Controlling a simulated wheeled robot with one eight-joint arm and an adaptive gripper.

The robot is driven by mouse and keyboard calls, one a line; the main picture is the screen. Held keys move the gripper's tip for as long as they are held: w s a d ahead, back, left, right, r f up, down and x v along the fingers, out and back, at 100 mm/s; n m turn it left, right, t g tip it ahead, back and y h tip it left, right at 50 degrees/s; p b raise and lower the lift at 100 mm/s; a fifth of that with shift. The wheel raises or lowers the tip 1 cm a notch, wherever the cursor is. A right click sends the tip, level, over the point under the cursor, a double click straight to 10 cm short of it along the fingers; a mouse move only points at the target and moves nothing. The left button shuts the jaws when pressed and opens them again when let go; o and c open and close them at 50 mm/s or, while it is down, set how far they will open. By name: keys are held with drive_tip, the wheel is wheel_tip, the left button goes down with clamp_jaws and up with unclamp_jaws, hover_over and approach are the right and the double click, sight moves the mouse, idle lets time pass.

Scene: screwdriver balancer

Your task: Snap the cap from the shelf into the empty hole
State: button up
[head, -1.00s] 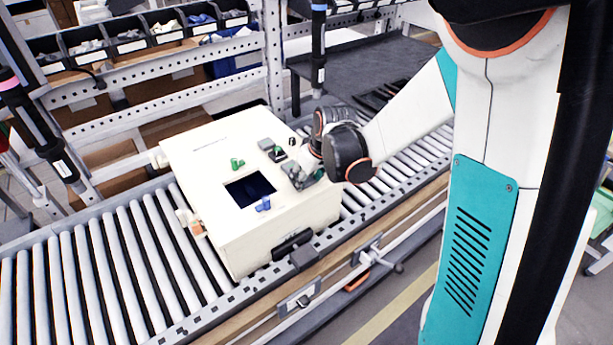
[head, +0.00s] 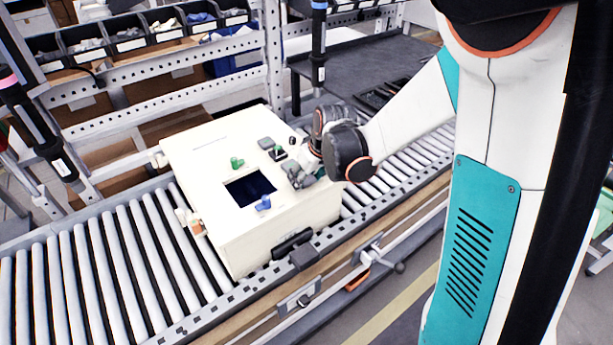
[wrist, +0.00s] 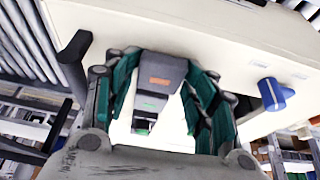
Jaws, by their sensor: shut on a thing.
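My gripper (head: 302,174) is low over the right side of the cream box's (head: 205,225) top. In the wrist view my gripper (wrist: 158,82) has its green-padded fingers on both sides of a dark grey piece (wrist: 162,70) with a small orange mark, and is shut on it. This piece seems to be the cap; its underside is hidden. Grey caps (head: 265,143) sit on the box top behind the gripper. I cannot make out the empty hole; the gripper may cover it.
The box top has a green knob (head: 237,163), a blue knob (head: 263,203) and a dark rectangular opening or screen (head: 250,188). The box stands on a roller conveyor (head: 110,265). Small bins (head: 130,38) line a rack behind.

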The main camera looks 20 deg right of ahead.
drive_tip(key=shift+o, duration=0.2)
drive_tip(key=shift+s+f, duration=0.1)
drive_tip(key=shift+f, duration=0.15)
idle(0.4)
drive_tip(key=shift+o, duration=0.4)
drive_tip(key=shift+f+b, duration=0.35)
drive_tip(key=shift+b, duration=0.05)
drive_tip(key=shift+c, duration=0.2)
idle(0.3)
drive_tip(key=o, duration=1.7)
drive_tip(key=shift+w, duration=0.25)
drive_tip(key=shift+r, duration=0.1)
drive_tip(key=shift+r, duration=0.15)
